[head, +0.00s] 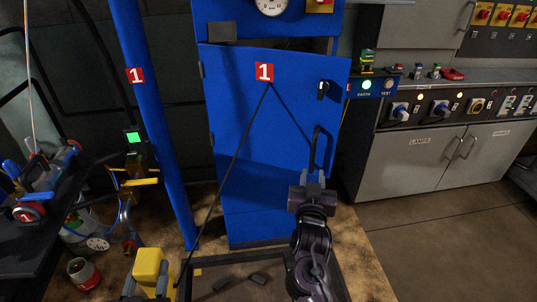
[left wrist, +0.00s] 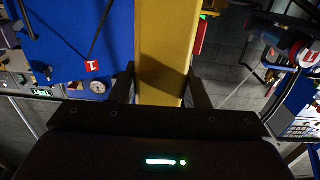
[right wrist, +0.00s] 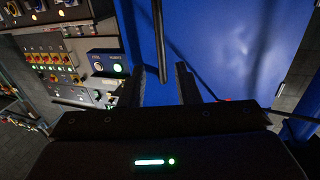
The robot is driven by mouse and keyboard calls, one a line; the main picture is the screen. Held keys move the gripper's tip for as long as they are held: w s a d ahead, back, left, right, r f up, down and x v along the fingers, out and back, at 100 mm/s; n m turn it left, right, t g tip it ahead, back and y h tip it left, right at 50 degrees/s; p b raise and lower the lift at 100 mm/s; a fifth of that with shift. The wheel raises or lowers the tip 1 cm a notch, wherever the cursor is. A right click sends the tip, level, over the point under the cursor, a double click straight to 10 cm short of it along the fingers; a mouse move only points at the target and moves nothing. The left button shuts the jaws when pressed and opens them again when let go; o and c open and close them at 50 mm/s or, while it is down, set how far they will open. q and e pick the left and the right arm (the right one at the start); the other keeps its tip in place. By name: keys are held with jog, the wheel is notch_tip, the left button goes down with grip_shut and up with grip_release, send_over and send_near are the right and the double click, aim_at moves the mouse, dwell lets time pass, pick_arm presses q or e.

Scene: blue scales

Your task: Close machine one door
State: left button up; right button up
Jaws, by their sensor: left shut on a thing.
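The blue machine door (head: 240,120), marked with a red 1 label (head: 264,72), stands partly swung out from its blue cabinet (head: 265,20), hinged at the left. A black latch (head: 322,90) and a long black handle (head: 322,150) are on its right side. My right gripper (head: 312,180) is at the lower end of the handle. In the right wrist view the handle bar (right wrist: 159,40) lies between the open fingers (right wrist: 158,85); contact is unclear. My left gripper (left wrist: 160,85) is shut on a yellow block (left wrist: 165,45), which also shows low in the head view (head: 150,268).
A blue post (head: 150,110) stands left of the cabinet. A cluttered dark bench (head: 50,205) is at far left. A grey control console (head: 420,165) stands at right. A dark tray (head: 225,265) lies in front of the cabinet. The floor at lower right (head: 440,250) is clear.

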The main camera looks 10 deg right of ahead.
aim_at(313, 156)
jog(key=b+x, duration=0.1)
jog(key=x, duration=0.9)
jog(key=shift+f, duration=0.1)
grip_shut()
